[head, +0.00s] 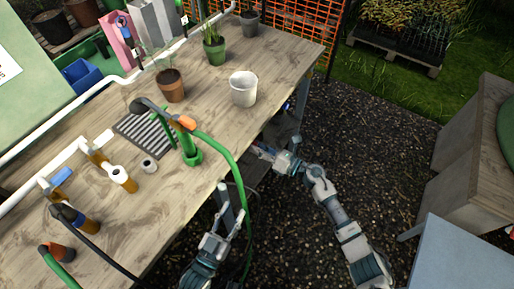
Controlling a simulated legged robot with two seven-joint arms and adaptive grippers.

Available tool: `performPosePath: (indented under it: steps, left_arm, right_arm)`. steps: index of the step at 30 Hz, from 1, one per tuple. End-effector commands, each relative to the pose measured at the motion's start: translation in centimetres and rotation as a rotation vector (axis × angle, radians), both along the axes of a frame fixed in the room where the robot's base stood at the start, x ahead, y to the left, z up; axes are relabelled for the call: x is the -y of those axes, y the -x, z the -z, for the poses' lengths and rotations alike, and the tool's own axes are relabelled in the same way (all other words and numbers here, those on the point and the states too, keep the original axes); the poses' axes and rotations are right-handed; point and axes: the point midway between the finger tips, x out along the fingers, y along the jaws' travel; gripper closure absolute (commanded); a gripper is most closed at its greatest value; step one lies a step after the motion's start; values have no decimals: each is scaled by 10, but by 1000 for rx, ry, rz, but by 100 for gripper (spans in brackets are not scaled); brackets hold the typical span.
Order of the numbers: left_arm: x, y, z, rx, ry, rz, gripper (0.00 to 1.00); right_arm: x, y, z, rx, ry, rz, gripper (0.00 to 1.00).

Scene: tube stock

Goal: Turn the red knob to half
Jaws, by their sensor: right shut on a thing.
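My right gripper (262,152) reaches in from the right to just below the front edge of the wooden bench (215,135). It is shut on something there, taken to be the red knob. I cannot make out the knob itself or its turn angle; the gripper and the bench edge hide that spot. My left gripper (230,207) is lower in the picture, in front of the bench, pointing up. Its fingers are apart with nothing between them.
A green hose (241,178) hangs over the bench edge between my grippers. On the bench stand a white pot (243,89), a terracotta pot with a plant (171,88), a dark grate (144,137) and several bottles. Gravel floor (365,140) lies open at right.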

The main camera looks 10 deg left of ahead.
Motion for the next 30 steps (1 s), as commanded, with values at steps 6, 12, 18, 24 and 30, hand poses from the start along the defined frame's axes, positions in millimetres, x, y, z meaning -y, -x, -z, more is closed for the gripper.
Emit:
performPosePath:
  steps: [6, 12, 18, 24, 30]
  left_arm:
    - [-3, 0, 20, -164, -51, -1, 60]
    - [-8, 6, 44, -330, -99, -2, 60]
    - [-14, 16, 67, -489, -144, -6, 60]
    - [-20, 29, 85, -621, -178, -8, 60]
    - [-24, 40, 96, -708, -201, -9, 60]
  right_arm:
    - [4, -3, -2, -194, -67, 10, 100]
    - [4, -3, -2, -371, -133, 11, 100]
    - [5, -4, 0, -538, -193, 14, 100]
    - [6, -5, 1, -669, -241, 17, 100]
    - [7, -5, 3, -756, -274, 18, 100]
